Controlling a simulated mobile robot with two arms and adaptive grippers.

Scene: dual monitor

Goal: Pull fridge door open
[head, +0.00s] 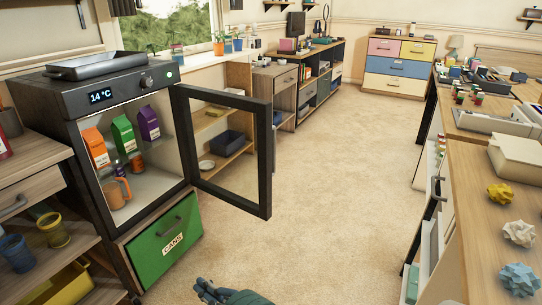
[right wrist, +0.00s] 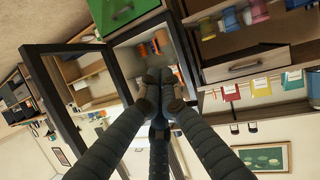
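The small black fridge (head: 115,95) stands at the left in the head view, with a 14 °C display on top. Its glass door (head: 266,150) with a dark frame stands wide open, swung out to the right. Cartons (head: 122,135) and an orange mug (head: 118,193) show inside. My right gripper (head: 205,288) is at the bottom edge, in front of the fridge and apart from the door. In the right wrist view its fingers (right wrist: 161,88) are drawn together with nothing visible between them; the door frame (right wrist: 50,110) is left of them. My left gripper is not seen.
A green drawer labelled CANS (head: 165,240) is below the fridge. Open shelves with cups (head: 52,230) stand left of it. A long wooden desk (head: 480,215) runs along the right. The carpet (head: 335,200) between is clear.

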